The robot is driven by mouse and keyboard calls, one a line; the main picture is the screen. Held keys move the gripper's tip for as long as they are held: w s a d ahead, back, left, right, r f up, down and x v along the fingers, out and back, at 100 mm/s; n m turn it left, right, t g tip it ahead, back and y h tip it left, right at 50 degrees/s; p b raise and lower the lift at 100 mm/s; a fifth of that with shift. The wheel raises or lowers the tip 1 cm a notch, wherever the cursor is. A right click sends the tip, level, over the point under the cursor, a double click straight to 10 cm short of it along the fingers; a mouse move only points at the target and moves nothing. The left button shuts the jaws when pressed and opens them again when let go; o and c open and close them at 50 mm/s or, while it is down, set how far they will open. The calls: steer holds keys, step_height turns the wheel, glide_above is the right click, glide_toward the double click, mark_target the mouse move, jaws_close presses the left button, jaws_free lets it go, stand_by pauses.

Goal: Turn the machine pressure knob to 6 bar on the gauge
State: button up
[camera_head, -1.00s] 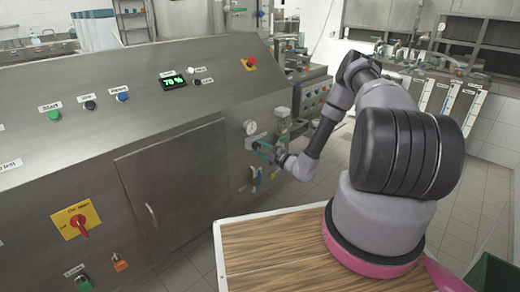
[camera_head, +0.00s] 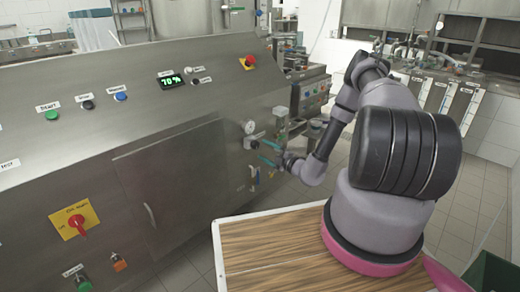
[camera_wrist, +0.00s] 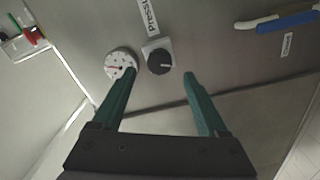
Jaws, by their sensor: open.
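The pressure gauge (camera_wrist: 120,66), a white round dial, is on the machine's steel panel in the wrist view; its reading is too small to tell. It also shows in the head view (camera_head: 249,127). The black pressure knob (camera_wrist: 160,62) with a white mark sits just right of the gauge on a pale square plate, below a partly cut-off "Pressu..." label. My gripper (camera_wrist: 158,74) is open and empty. Its two teal fingers lie on either side of the knob's position in the picture; the left fingertip overlaps the gauge's edge. Contact with the knob is not visible. My gripper (camera_head: 266,152) is beside the panel in the head view.
A blue-handled lever (camera_wrist: 287,22) is on the panel at the upper right of the wrist view. A red and green part (camera_wrist: 33,34) is at the upper left.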

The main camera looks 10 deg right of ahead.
steer(key=v, duration=0.6)
steer(key=shift+s, duration=0.3)
steer(key=shift+d, duration=0.15)
steer(key=shift+r, duration=0.1)
steer(key=s+a+r+n+g+y, duration=0.1)
steer(key=s+a+r+n+g, duration=0.3)
steer(key=r+n, duration=0.5)
steer(key=s+a+r+n+g+y, duration=0.1)
steer(key=a+r+n+g+y, duration=0.15)
steer(key=r+n+g, duration=0.5)
steer(key=s+a+r+n+g+y, duration=0.1)
steer(key=s+a+r+n+g, duration=0.15)
steer(key=r+n, duration=0.8)
steer(key=s+d+r+n+t+h, duration=0.3)
steer(key=s+r+n+h, duration=0.3)
steer(key=s+r+n, duration=0.3)
steer(key=s+d+r+n+t+h, duration=0.3)
steer(key=s+r+n+h, duration=0.3)
steer(key=s+r+n, duration=0.4)
step_height(320, 180, up, 2)
steer(key=shift+s+d+r+n, duration=0.25)
steer(key=shift+s+n, duration=0.05)
steer(key=shift+n, duration=0.7)
